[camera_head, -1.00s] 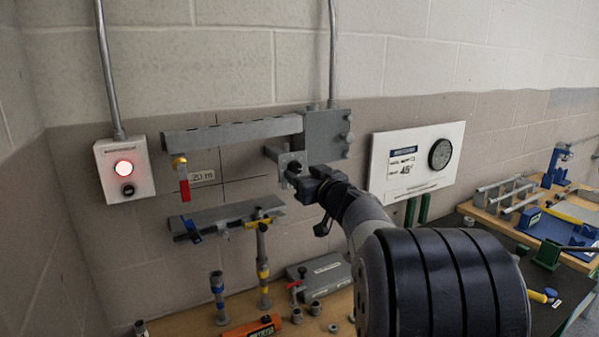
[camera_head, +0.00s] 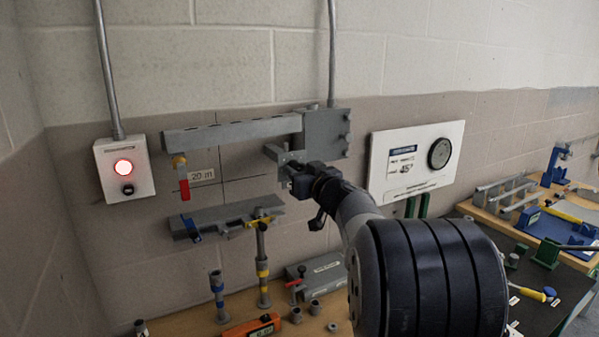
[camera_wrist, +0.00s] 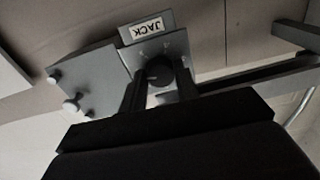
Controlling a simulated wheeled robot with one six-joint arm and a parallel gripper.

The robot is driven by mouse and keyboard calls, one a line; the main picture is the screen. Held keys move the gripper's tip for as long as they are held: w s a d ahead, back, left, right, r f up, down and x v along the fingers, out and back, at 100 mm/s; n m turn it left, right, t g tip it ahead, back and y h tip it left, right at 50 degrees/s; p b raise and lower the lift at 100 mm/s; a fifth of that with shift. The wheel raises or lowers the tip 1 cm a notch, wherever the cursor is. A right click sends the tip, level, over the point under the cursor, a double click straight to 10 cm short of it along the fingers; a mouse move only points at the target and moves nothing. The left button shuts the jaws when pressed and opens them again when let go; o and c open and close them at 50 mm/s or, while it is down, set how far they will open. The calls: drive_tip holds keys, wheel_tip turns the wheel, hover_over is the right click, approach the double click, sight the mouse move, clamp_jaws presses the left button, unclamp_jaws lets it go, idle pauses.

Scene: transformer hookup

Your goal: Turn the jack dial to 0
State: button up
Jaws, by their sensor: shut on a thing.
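The jack dial (camera_wrist: 160,74) is a dark round knob on a grey plate (camera_wrist: 172,45) below a "JACK" label (camera_wrist: 146,28) in the wrist view. My gripper (camera_wrist: 160,82) has its two dark fingers on either side of the dial and is shut on it. In the head view my gripper (camera_head: 299,178) reaches the small grey plate (camera_head: 284,158) under the wall box, and it hides the dial there. The marks on the plate are too small and dark to read.
A grey wall box (camera_head: 326,133) and beam (camera_head: 232,134) are just above my gripper. A red-handled valve (camera_head: 184,188) hangs at left. A grey shelf (camera_head: 225,215) is below. A white panel (camera_head: 415,160) with a round gauge is at right. A bench (camera_head: 200,328) with loose parts lies below.

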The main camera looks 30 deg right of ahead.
drive_tip(key=shift+c, duration=0.4)
drive_tip(key=shift+n, duration=0.3)
drive_tip(key=n, duration=0.3)
drive_tip(key=shift+n, duration=0.4)
drive_tip(key=n, duration=0.5)
drive_tip(key=n+b, duration=0.1)
drive_tip(key=n, duration=0.4)
drive_tip(key=shift+d+b, duration=0.1)
drive_tip(key=shift+b, duration=0.3)
drive_tip(key=n+b, duration=0.1)
drive_tip(key=n, duration=0.4)
drive_tip(key=shift+b, duration=0.4)
drive_tip(key=shift+n, duration=0.3)
